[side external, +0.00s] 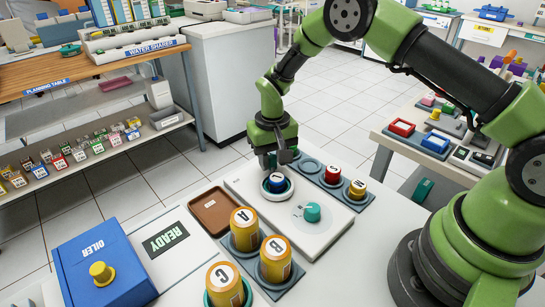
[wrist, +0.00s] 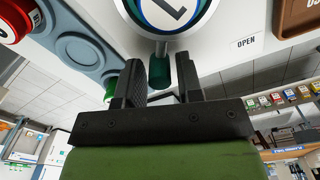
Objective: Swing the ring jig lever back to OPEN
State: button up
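The ring jig (side external: 277,190) is a round white holder on a pale panel, with a blue-topped piece in it. In the wrist view the jig (wrist: 190,30) is at the top edge, partly cut off. Its lever (wrist: 159,70) has a teal-green grip and shows between my fingers. My gripper (wrist: 160,85) is open, with a finger on each side of the lever and small gaps visible; contact cannot be told. In the side view my gripper (side external: 279,160) is low at the far side of the jig and hides the lever. An OPEN label (wrist: 246,42) is right of the lever.
A teal knob (side external: 312,213) is on the same panel. A grey rack (side external: 345,183) beside it holds red (side external: 333,173) and yellow (side external: 357,188) cylinders. A brown tray (side external: 211,211) and lettered yellow cans (side external: 244,228) are close by. The blue oiler (side external: 100,262) stands at left.

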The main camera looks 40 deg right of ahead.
aim_at(248, 185)
grip_shut()
jog(key=shift+a, duration=0.1)
jog(key=n, duration=0.1)
jog(key=a+n, duration=0.1)
jog(key=shift+w+a+n, duration=0.1)
jog(key=shift+w+n, duration=0.25)
jog(key=shift+n, duration=0.05)
jog(key=n, duration=0.1)
jog(key=a+n, duration=0.1)
jog(key=shift+w+a+n, duration=0.15)
jog(key=shift+a+n, duration=0.05)
jog(key=shift+n, duration=0.1)
jog(key=a+n, duration=0.1)
jog(key=n, duration=0.1)
jog(key=a+n, duration=0.1)
jog(key=n, duration=0.1)
jog(key=shift+a+n, duration=0.25)
jog(key=shift+n, duration=0.05)
jog(key=shift+s+a+n, duration=0.25)
jog(key=shift+a+n, duration=0.25)
jog(key=shift+n, duration=0.5)
jog(key=shift+s+a+n, duration=0.25)
jog(key=shift+a+n, duration=0.2)
jog(key=shift+n, duration=0.55)
jog(key=shift+o, duration=1.7)
grip_release()
